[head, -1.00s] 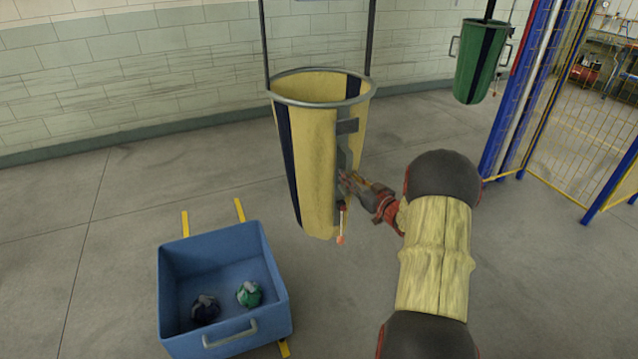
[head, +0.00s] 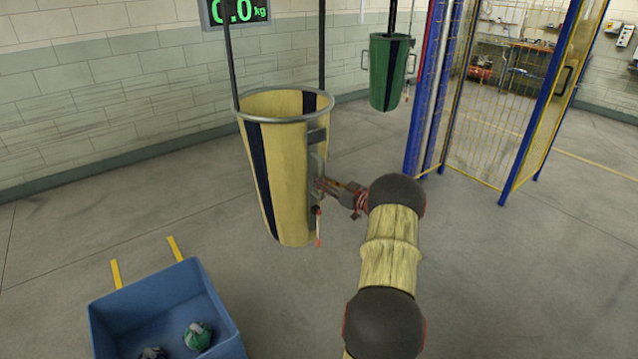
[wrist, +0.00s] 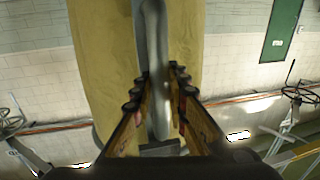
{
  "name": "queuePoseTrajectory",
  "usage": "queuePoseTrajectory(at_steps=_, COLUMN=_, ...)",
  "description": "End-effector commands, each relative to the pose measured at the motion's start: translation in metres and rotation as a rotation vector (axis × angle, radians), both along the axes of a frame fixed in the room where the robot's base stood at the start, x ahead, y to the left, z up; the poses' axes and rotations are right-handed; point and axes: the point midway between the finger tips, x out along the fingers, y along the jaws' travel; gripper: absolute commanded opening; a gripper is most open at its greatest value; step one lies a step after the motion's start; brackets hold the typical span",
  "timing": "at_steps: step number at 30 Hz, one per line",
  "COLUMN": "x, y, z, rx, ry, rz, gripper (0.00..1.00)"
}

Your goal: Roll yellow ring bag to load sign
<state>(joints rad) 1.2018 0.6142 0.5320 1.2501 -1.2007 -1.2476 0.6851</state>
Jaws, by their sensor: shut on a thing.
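The yellow ring bag (head: 285,175) hangs from two dark straps in the head view. It has a grey metal ring at its top, a dark vertical stripe and a grey handle on its right side. My gripper (head: 322,188) is at that handle, to the right of the bag. In the wrist view the bag (wrist: 105,60) fills the middle, and the grey handle bar (wrist: 155,65) runs between the two fingers of my gripper (wrist: 160,85), which are closed on it. A small cord with an orange end hangs below the handle.
A display (head: 238,12) reading 0.0 kg hangs at the top. A blue bin (head: 130,305) with dark and green bundles stands at lower left, near yellow floor strips. A green bag (head: 388,70) hangs farther back. A blue-framed mesh fence (head: 495,110) stands at right. Open floor lies between.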

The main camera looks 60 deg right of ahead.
Motion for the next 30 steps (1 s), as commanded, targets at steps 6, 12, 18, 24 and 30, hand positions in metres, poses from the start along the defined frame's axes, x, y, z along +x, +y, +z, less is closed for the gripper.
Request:
queuePoseTrajectory(at_steps=6, x=0.000, y=-0.001, z=0.002, rx=-0.002, ry=-0.002, rz=-0.002, gripper=0.00)
queuePoseTrajectory(at_steps=12, x=0.000, y=0.000, z=0.001, rx=-0.001, ry=-0.001, rz=-0.001, gripper=0.26)
queuePoseTrajectory(at_steps=18, x=0.000, y=0.000, z=0.001, rx=-0.001, ry=-0.001, rz=-0.001, gripper=0.33)
queuePoseTrajectory(at_steps=24, x=0.000, y=0.000, z=0.001, rx=-0.001, ry=-0.001, rz=-0.001, gripper=0.33)
queuePoseTrajectory(at_steps=30, x=-0.016, y=0.001, z=0.001, rx=-0.001, ry=-0.002, rz=-0.002, gripper=0.33)
